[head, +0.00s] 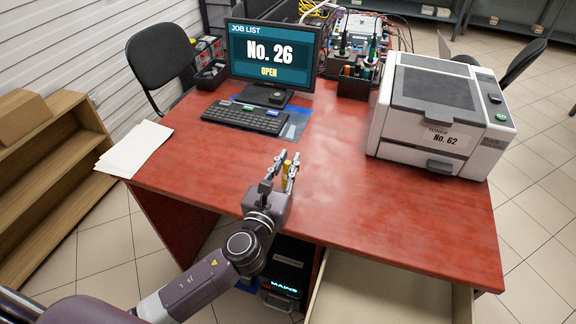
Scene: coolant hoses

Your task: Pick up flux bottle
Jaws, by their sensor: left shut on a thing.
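The flux bottle appears to be the small yellow bottle (287,176) between the fingers of my left gripper (285,168), in the head view. My left arm comes in from the lower left and reaches over the front edge of the red desk (345,205). The gripper is shut on the bottle, with its fingers pointing away from me. The fingers hide much of the bottle, and I cannot tell whether it touches the desk. My right gripper is not in view.
A monitor (270,60) and keyboard (245,117) stand beyond the gripper. A printer (440,105) is at the right, with a dark tool holder (353,86) beside it. White papers (134,148) lie at the left corner. An open drawer (380,292) juts out below the desk.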

